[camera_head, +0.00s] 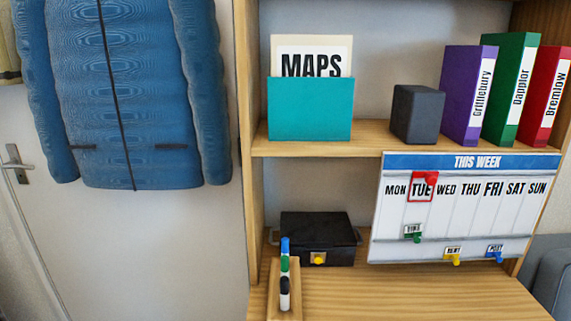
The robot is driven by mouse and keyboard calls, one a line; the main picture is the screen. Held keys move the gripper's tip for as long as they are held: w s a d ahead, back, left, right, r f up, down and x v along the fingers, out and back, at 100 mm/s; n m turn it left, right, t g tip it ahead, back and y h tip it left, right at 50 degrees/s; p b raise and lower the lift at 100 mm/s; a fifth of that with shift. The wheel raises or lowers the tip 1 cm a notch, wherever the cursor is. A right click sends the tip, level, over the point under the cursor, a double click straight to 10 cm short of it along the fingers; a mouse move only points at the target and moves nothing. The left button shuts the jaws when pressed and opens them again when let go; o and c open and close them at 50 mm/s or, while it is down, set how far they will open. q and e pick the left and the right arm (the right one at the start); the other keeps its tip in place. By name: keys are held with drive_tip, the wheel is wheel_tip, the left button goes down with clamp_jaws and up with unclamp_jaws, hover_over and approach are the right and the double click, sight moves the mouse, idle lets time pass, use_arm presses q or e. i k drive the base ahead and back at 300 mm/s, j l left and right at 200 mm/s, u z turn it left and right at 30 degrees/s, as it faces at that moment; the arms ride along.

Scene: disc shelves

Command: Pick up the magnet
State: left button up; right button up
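A whiteboard (404,217) headed "THIS WEEK" hangs at the right, in front of the shelf. Small coloured magnets are on it. A red one (431,179) is at the top of a red frame around "TUE". A green magnet (416,237) holds a small label under the TUE column. A yellow magnet (455,259) and a blue magnet (498,256) hold labels at the board's lower edge. A round yellow piece (319,260) is on the front of a black box (318,231); I cannot tell if it is a magnet. Neither gripper is in view.
A wooden desk surface (400,295) lies below, mostly clear. A wooden holder (274,298) with several markers stands at its left. On the shelf above are a teal maps box (310,108), a dark block (417,114) and binders (508,90). A blue jacket (130,90) hangs at left.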

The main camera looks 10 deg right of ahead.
sight(453, 252)
drive_tip(key=z, duration=1.25)
